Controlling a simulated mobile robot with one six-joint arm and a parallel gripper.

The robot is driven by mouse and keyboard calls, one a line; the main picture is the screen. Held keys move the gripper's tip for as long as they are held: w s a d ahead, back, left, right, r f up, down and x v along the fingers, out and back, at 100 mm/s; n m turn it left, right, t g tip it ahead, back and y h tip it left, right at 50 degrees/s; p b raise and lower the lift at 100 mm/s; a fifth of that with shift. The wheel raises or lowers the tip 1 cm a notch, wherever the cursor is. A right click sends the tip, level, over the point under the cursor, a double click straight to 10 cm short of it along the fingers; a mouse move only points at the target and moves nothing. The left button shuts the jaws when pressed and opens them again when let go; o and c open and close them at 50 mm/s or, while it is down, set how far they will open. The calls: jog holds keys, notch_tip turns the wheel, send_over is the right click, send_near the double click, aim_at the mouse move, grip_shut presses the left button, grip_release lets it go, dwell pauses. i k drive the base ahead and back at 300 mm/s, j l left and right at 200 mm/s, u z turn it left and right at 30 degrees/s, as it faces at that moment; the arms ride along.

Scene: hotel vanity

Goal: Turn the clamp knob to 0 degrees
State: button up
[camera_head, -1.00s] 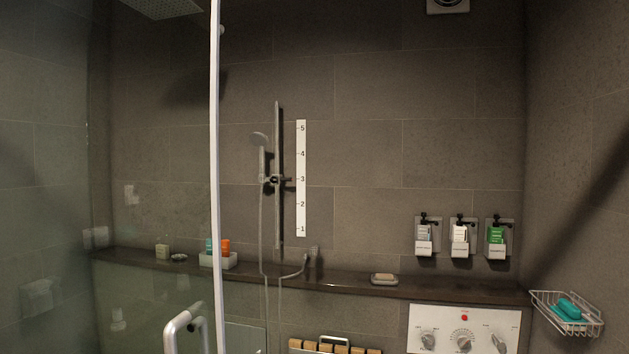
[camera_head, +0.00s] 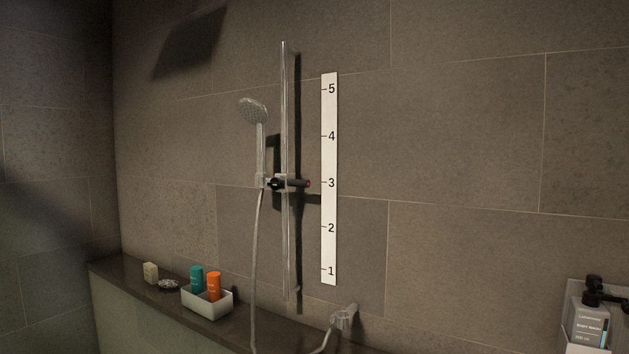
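The clamp knob (camera_head: 297,183) is a short dark cylinder with a reddish end. It sticks out to the right of the clamp on the vertical chrome slide rail (camera_head: 285,120). The clamp sits level with the 3 mark on the white numbered scale (camera_head: 329,230). The hand shower (camera_head: 253,110) stands upright in the holder left of the rail, its head up and its hose hanging down. The knob's exact angle cannot be told from here. My gripper is not in the head view.
A dark ledge (camera_head: 262,335) runs below the rail. On it stand a white tray (camera_head: 209,303) with teal and orange bottles, a pale block (camera_head: 151,272) and a small dish (camera_head: 168,285). A hose outlet (camera_head: 343,318) and a wall dispenser (camera_head: 588,325) are at right.

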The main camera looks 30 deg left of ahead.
aim_at(276, 183)
jog(key=i+j+u, duration=0.1)
jog(key=j, duration=0.25)
jog(key=i+j+u, duration=0.1)
jog(key=i+j, duration=0.15)
jog(key=i+j+u, duration=0.1)
jog(key=i+j, duration=0.15)
jog(key=j, duration=0.2)
